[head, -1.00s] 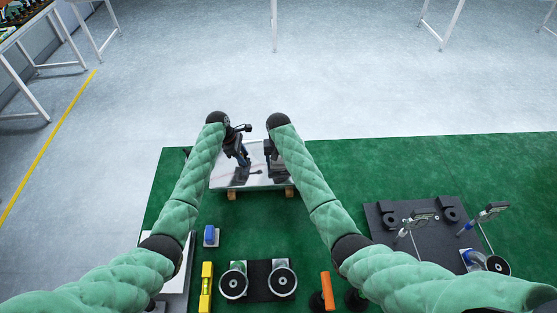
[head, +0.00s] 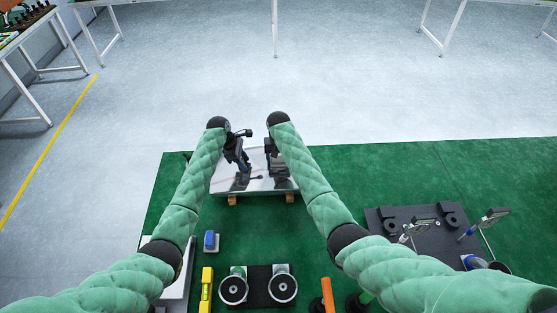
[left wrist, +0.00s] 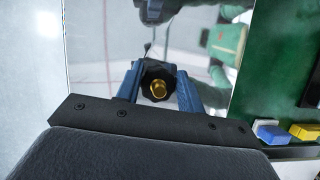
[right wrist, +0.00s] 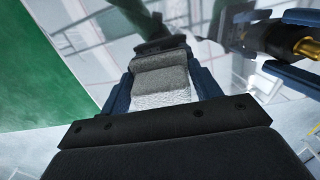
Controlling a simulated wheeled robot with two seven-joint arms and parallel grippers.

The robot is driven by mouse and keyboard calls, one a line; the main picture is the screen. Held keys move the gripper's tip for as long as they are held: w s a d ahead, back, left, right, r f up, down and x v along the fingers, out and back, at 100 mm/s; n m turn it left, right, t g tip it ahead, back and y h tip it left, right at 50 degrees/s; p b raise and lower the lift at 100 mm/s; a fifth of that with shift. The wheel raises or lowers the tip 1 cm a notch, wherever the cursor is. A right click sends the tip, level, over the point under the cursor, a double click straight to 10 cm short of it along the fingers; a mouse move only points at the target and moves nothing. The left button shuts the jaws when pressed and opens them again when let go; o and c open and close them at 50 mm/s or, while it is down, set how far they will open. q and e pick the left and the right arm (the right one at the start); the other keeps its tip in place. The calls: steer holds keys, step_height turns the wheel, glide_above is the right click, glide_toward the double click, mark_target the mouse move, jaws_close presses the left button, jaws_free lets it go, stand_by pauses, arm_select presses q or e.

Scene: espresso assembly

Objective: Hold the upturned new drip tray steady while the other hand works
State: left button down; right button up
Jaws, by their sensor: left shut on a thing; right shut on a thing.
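The drip tray (head: 225,187) lies as a flat, mirror-like metal panel, raised on wooden blocks on the green mat. My left gripper (head: 240,158) is above it at left, shut on a black lobed knob (left wrist: 150,72) with a brass end (left wrist: 158,90). The brass end also shows in the right wrist view (right wrist: 305,48). My right gripper (head: 271,152) is over the panel's right part, shut on a grey block (right wrist: 160,78) with a pale, rough lower part. Whether the knob or block touches the panel is unclear. The reflections of both grippers show in it.
Wooden blocks (head: 232,200) show under the panel's near edge. Nearer me are a blue block (head: 211,241), a yellow level (head: 206,288), two round black-topped parts (head: 233,290) and an orange handle (head: 327,292). A dark board (head: 385,235) with fittings lies at right.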

mark_target(279, 170)
steer(key=shift+w, duration=0.9)
steer(key=shift+s, duration=1.5)
steer(key=shift+s, duration=0.15)
steer(key=shift+s, duration=1.2)
steer(key=shift+w, duration=0.15)
steer(key=shift+w, duration=1.4)
